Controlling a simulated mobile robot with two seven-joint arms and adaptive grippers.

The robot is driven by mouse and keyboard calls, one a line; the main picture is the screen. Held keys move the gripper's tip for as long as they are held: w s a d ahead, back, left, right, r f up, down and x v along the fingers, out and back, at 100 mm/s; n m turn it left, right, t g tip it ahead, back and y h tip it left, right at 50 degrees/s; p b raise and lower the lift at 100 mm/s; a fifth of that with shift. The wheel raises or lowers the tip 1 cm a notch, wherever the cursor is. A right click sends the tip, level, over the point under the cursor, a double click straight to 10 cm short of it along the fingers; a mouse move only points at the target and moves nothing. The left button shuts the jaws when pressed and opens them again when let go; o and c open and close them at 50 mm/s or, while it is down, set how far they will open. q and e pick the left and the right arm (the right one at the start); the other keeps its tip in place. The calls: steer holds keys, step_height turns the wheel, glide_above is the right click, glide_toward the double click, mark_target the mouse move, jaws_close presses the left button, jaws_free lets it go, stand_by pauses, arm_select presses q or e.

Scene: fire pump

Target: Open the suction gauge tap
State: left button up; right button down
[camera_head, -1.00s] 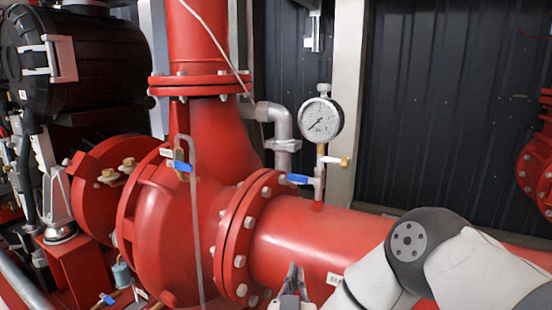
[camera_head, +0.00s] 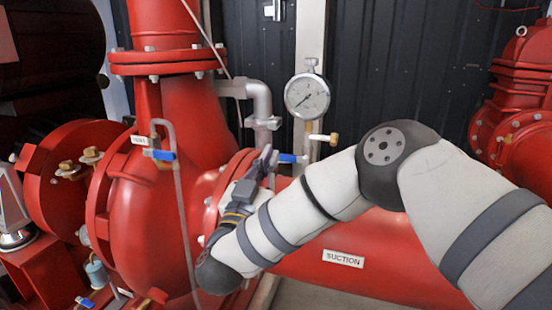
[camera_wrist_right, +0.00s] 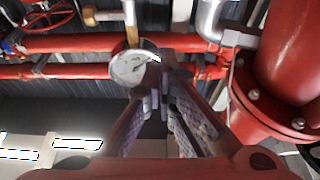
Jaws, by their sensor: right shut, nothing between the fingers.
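The suction gauge (camera_head: 308,96) is a round white dial above the red pipe labelled SUCTION (camera_head: 343,258). Its tap's blue lever (camera_head: 288,158) sticks out to the left below the dial. My right gripper (camera_head: 268,155) is shut and empty at the lever's left end; I cannot tell whether they touch. In the right wrist view, the fingers of the right gripper (camera_wrist_right: 160,78) come together in front of the gauge (camera_wrist_right: 131,68), and the blue lever cannot be made out. My left gripper is not in view.
A second blue lever (camera_head: 160,155) sits on a tap on the red pump casing (camera_head: 140,220) at the left. A brass fitting (camera_head: 325,139) is just right of the tap. A grey elbow pipe (camera_head: 258,100) stands behind my gripper. My right forearm hides part of the flange.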

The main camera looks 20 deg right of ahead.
steer(key=w+d+f+b, duration=0.1)
steer(key=f, duration=0.1)
step_height(320, 180, up, 4)
steer(key=r, duration=0.1)
glide_above(291, 159)
steer(key=s+a, duration=0.2)
steer(key=a, duration=0.1)
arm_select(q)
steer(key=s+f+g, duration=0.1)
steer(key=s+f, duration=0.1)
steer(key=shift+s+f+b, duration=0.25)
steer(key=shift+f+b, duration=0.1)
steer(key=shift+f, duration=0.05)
arm_select(e)
steer(key=f, duration=0.2)
steer(key=w+f, duration=0.1)
steer(key=f, duration=0.1)
steer(key=shift+d+f, duration=0.1)
steer(key=shift+d, duration=0.3)
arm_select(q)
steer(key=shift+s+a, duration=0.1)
arm_select(e)
steer(key=shift+f, duration=0.1)
